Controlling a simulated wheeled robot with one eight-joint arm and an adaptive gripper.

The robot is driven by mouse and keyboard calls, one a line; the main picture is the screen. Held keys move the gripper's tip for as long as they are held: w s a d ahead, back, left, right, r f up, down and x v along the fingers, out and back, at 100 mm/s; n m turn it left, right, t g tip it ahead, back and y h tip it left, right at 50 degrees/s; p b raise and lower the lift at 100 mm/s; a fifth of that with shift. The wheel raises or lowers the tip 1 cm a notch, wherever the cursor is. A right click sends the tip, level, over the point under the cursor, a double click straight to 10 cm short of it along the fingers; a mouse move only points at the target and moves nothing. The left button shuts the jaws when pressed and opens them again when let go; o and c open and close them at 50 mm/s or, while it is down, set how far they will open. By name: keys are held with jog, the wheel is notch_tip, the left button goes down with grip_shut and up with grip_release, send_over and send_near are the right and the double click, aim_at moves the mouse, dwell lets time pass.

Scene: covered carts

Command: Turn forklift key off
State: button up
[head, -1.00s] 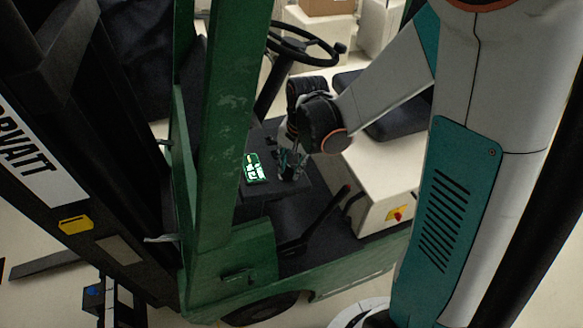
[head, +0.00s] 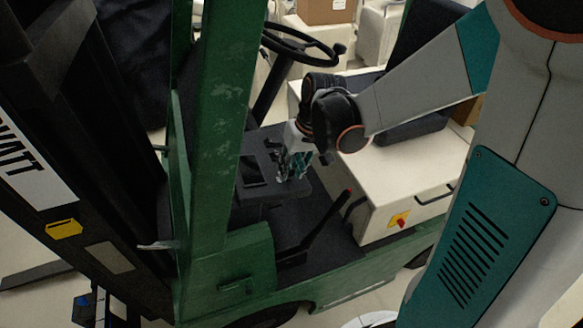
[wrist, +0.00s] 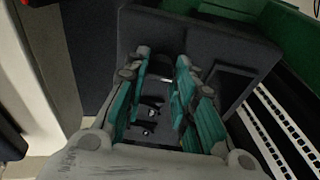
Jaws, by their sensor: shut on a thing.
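The forklift's dark dashboard console (head: 262,150) is at the middle of the head view, left of the seat base. My gripper (head: 290,172) reaches down to it from the upper right, with its teal-padded fingers at the console. In the wrist view my gripper (wrist: 163,62) has its fingertips against the console face, closed on the ignition key; the key itself is too small and dark to make out. The display screen (head: 251,171) left of the gripper is dark; it also shows in the wrist view (wrist: 228,88), right of the fingers.
A green mast post (head: 215,110) stands left of the console. The steering wheel (head: 300,42) is above it. A lever with a red tip (head: 330,218) and the cream seat base (head: 405,180) with a red-and-yellow switch (head: 398,219) lie to the right. Small levers (wrist: 150,112) show between my fingers.

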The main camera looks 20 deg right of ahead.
dwell(0.3)
jog(key=o, duration=1.1)
jog(key=shift+c, duration=0.2)
jog(key=v, duration=1.2)
